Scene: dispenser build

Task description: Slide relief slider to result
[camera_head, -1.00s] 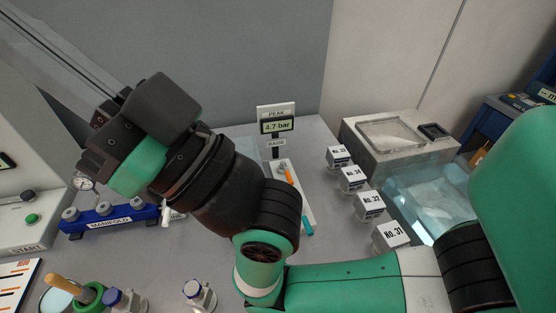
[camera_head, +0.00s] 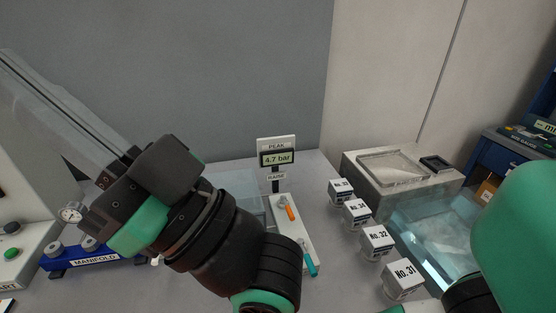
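A white slider plate (camera_head: 283,209) lies on the table below the peak display. An orange handle or marker (camera_head: 291,213) sits near its upper part, and a teal one (camera_head: 311,265) at its lower end. The peak display (camera_head: 277,157) reads 4.7 bar, with a RAISE sign (camera_head: 276,176) under it. My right arm reaches in from the right across the front. Its gripper (camera_head: 132,202) is to the left of the plate and apart from it. Its fingertips are hidden or unclear, so its opening cannot be told. My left gripper is not in view.
A blue manifold (camera_head: 97,261) stands at the left, partly behind my arm. Labelled blocks, No. 31 (camera_head: 404,278) and No. 32 (camera_head: 376,242) among them, form a row right of the plate. A clear tank (camera_head: 432,235) and a grey stone-like block (camera_head: 366,181) stand farther right.

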